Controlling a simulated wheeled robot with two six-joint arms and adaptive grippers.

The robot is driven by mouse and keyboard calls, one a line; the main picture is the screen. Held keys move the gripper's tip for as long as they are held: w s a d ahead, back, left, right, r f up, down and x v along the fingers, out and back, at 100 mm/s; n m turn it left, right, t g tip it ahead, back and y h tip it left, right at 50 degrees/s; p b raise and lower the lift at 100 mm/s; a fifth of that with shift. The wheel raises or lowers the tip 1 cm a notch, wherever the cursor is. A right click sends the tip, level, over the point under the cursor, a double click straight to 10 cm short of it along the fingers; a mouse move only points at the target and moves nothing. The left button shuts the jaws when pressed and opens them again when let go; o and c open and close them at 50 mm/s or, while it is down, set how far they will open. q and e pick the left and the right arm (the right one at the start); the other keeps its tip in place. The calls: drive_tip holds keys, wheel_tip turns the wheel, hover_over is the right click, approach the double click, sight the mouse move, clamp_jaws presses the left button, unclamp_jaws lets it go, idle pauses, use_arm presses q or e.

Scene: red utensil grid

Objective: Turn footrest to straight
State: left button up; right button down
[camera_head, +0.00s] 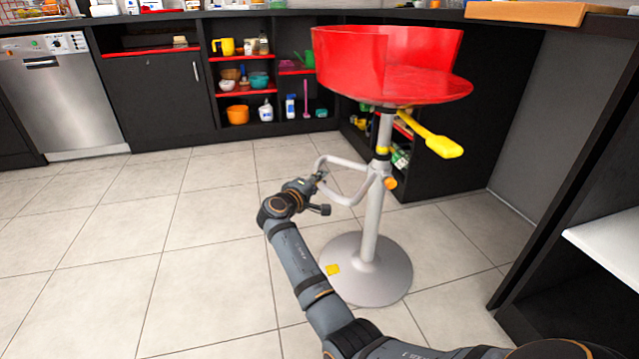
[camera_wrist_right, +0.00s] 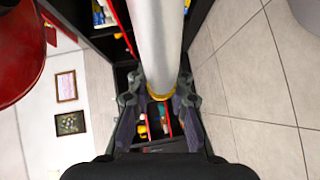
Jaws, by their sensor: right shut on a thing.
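A bar stool has a red seat (camera_head: 400,65), a grey post (camera_head: 371,225) and a round grey base (camera_head: 365,268). Its footrest (camera_head: 348,163) is a light grey bent loop that sticks out to the left of the post, below the seat. My right gripper (camera_head: 318,180) is at the outer left end of the footrest. In the right wrist view, its fingers (camera_wrist_right: 158,105) stand on both sides of a pale grey bar (camera_wrist_right: 157,40) of the footrest. It is shut on that bar; the exact contact is hard to see. My left gripper is out of view.
A yellow lever (camera_head: 435,140) sticks out under the seat to the right. Black cabinets with red-edged shelves (camera_head: 240,92) line the back, beside a steel dishwasher (camera_head: 60,95). A black shelf unit (camera_head: 590,230) stands at the right. The tiled floor (camera_head: 140,240) at left is clear.

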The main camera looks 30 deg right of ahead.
drive_tip(key=c, duration=1.2)
unclamp_jaws()
